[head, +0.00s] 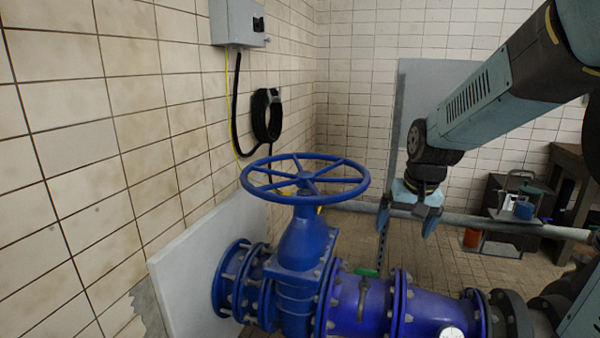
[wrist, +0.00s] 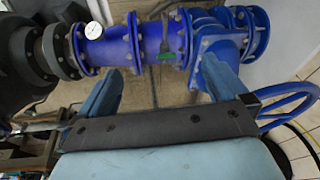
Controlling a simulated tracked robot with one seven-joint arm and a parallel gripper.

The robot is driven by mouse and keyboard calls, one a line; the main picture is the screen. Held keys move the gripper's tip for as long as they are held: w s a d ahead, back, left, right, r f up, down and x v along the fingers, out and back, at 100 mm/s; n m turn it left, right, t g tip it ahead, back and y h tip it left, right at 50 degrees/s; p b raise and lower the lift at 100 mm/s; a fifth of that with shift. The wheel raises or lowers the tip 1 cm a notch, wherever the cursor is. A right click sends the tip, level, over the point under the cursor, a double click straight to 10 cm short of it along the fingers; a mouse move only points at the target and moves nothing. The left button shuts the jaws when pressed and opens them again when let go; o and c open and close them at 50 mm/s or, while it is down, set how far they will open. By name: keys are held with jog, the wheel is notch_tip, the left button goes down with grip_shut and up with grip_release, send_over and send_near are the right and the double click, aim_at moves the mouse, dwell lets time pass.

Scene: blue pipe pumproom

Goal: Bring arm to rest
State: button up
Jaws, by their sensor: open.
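My gripper (head: 408,222) hangs from my arm to the right of the blue handwheel (head: 305,179) in the head view, fingers pointing down. Its two blue fingers are apart with nothing between them. In the wrist view my gripper (wrist: 160,92) also shows spread fingers, with the blue pipe (wrist: 108,48) beyond them. The handwheel sits on top of the blue valve body (head: 303,245) and is apart from my gripper. In the wrist view part of the handwheel (wrist: 290,100) shows at the right.
A grey box (head: 236,22) and a coiled black hose (head: 267,115) are on the tiled left wall. A thin grey pipe (head: 480,220) runs behind my gripper. A dark cart (head: 515,210) stands at the right. A pressure gauge (head: 451,333) sits on the blue pipe.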

jog(key=s+r+n+t, duration=0.1)
jog(key=s+r, duration=0.3)
jog(key=s, duration=0.4)
jog(key=s+r+t, duration=0.1)
jog(key=s+r, duration=0.3)
jog(key=s, duration=0.4)
jog(key=shift+s+r+n+t+h, duration=0.2)
jog(key=shift+n+t+h, duration=0.1)
jog(key=shift+n, duration=0.1)
jog(key=shift+d, duration=0.1)
